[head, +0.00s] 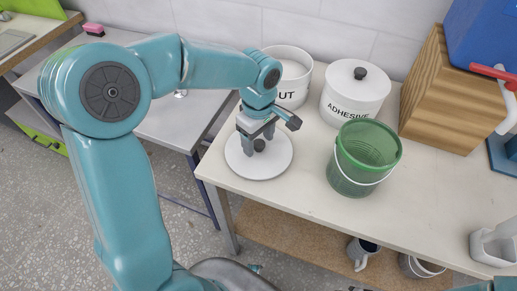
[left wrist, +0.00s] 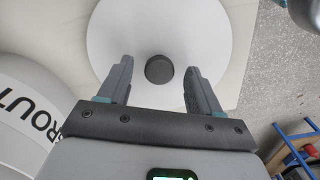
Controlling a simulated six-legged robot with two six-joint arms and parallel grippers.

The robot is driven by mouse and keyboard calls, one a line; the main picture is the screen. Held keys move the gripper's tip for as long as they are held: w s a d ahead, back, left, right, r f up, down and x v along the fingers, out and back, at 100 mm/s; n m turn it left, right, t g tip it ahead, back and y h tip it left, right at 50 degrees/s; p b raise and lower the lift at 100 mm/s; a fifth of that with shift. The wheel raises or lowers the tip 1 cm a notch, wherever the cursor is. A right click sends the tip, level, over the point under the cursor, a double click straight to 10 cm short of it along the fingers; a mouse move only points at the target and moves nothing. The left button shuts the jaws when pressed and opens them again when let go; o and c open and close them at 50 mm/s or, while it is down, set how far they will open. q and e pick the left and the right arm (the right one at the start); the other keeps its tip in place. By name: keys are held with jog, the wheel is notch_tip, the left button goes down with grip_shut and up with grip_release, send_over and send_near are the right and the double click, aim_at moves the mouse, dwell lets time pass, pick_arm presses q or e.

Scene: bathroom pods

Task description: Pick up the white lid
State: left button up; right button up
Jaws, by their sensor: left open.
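The white lid (head: 277,164) is a flat round disc with a dark knob (head: 260,145). It lies on the table near its left front corner. My left gripper (head: 258,140) is over the lid, pointing down, with its fingers on either side of the knob. In the left wrist view the lid (left wrist: 110,35) fills the upper middle. The knob (left wrist: 159,69) sits between the open fingers of my left gripper (left wrist: 158,80), with a gap on each side. My right gripper is not in view.
Behind the lid stand an open white grout pot (head: 292,95) and a lidded adhesive pot (head: 352,97). A green bucket (head: 350,180) stands to the right. A wooden block (head: 440,100) is farther right. The table's front edge is close to the lid.

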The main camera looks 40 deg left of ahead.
pick_arm(q)
jog(key=shift+f, duration=0.25)
jog(key=shift+r, duration=0.1)
jog(key=c, duration=1.1)
